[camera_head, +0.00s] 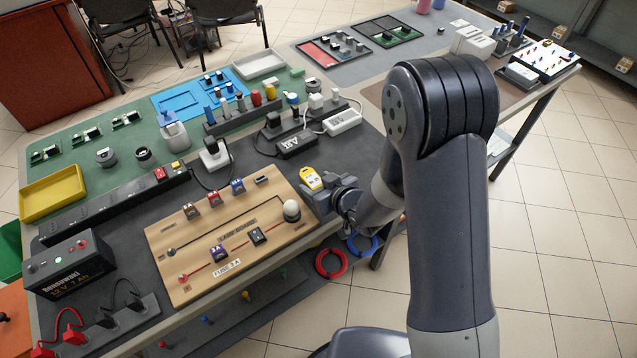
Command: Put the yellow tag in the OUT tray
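A small yellow piece with a pale patch (311,178) shows at the right end of the wooden board, right against my gripper in the picture; it may be the yellow tag, but I cannot read it. My gripper (327,199) is low over the bench's front edge. I cannot make out its fingertips, or whether it holds the yellow piece or is only beside it. No OUT label is legible. Trays in view are a yellow tray (53,207) at the left, a white tray (262,66) at the back, and a red-floored tray (318,56) and a green-floored tray (406,37) on the far bench.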

